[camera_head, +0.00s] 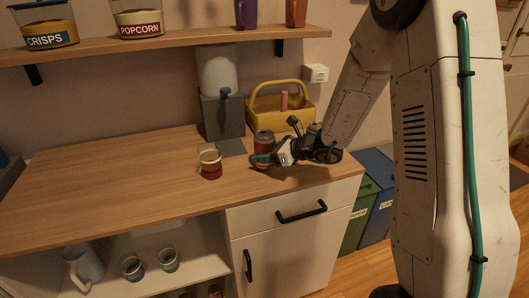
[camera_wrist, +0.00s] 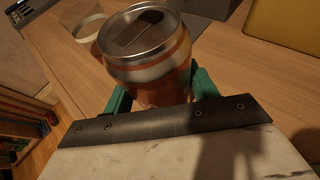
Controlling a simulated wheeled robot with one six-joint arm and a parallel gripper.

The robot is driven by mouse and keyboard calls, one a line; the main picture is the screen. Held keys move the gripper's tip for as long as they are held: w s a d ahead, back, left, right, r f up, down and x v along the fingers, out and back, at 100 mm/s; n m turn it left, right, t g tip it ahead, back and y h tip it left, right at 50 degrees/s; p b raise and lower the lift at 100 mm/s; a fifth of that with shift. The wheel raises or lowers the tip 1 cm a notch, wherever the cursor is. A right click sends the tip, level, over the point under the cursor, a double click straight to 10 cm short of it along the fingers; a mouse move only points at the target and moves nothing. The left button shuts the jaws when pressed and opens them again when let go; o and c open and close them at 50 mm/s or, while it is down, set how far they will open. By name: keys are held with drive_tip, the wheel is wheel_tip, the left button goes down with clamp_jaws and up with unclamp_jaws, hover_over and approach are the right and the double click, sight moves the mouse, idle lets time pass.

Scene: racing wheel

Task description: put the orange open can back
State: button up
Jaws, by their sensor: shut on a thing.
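The orange can (camera_head: 264,142), with a silver band and a metal top, stands upright at the wooden counter near its right side. In the wrist view the can (camera_wrist: 150,75) fills the space between the green fingers, and its lid shows a dark opening. My gripper (camera_head: 262,158) reaches it from the right and is shut on its lower part. In the wrist view my gripper (camera_wrist: 158,92) has a finger on each side of the can. I cannot tell whether the can's base touches the counter.
A grey dispenser (camera_head: 222,110) and a yellow caddy (camera_head: 300,116) stand behind. A shelf (camera_head: 170,43) with jars hangs above. The left counter (camera_head: 100,180) is clear. Bins (camera_head: 372,180) stand right of the cabinet.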

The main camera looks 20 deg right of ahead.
drive_tip(key=shift+f, duration=0.15)
drive_tip(key=o, duration=1)
drive_tip(key=shift+a, duration=0.1)
